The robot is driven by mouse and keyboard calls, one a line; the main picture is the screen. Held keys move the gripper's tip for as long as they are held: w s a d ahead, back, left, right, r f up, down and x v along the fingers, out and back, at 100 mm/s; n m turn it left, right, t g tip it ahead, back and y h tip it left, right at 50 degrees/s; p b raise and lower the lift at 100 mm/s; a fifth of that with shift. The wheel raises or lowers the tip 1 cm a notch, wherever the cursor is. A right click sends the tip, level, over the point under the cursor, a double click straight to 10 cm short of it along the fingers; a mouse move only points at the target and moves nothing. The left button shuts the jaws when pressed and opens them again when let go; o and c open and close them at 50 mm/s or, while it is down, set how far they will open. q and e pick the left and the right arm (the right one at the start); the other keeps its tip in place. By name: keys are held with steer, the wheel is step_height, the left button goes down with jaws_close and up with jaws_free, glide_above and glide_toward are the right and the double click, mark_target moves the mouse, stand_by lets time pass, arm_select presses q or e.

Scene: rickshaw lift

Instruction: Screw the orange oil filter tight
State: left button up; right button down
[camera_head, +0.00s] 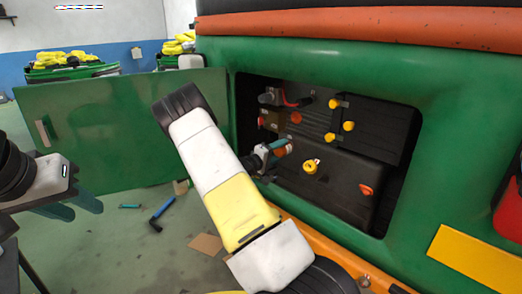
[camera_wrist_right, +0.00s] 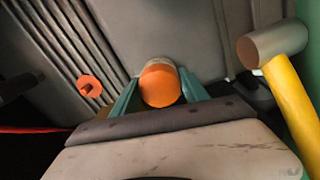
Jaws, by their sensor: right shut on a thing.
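The orange oil filter (camera_wrist_right: 160,84) has a rounded orange end and sits against the grey engine block in the right wrist view. My right gripper (camera_wrist_right: 160,92) has its two teal fingers on either side of it and is shut on it. In the head view my right gripper (camera_head: 275,150) reaches into the open engine bay, with the orange filter (camera_head: 283,151) partly hidden by it. My left gripper (camera_head: 80,204) is at the left, outside the bay, with its teal fingers apart and nothing between them.
The green rickshaw body (camera_head: 300,45) frames the engine bay (camera_head: 255,95). Yellow caps (camera_head: 348,126) and an orange-red cap (camera_head: 366,190) are inside. A yellow-handled grey part (camera_wrist_right: 275,45) is close right in the wrist view. A blue-handled tool (camera_head: 162,208) and cardboard (camera_head: 206,243) lie on the floor.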

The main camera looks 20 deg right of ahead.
steer(key=shift+m, duration=1)
steer(key=shift+d+m, duration=0.1)
steer(key=shift+m, duration=1.9)
steer(key=m, duration=0.3)
steer(key=shift+d+r+m, duration=0.1)
steer(key=shift+m, duration=0.2)
steer(key=shift+c, duration=2.4)
jaws_free()
steer(key=shift+c, duration=0.8)
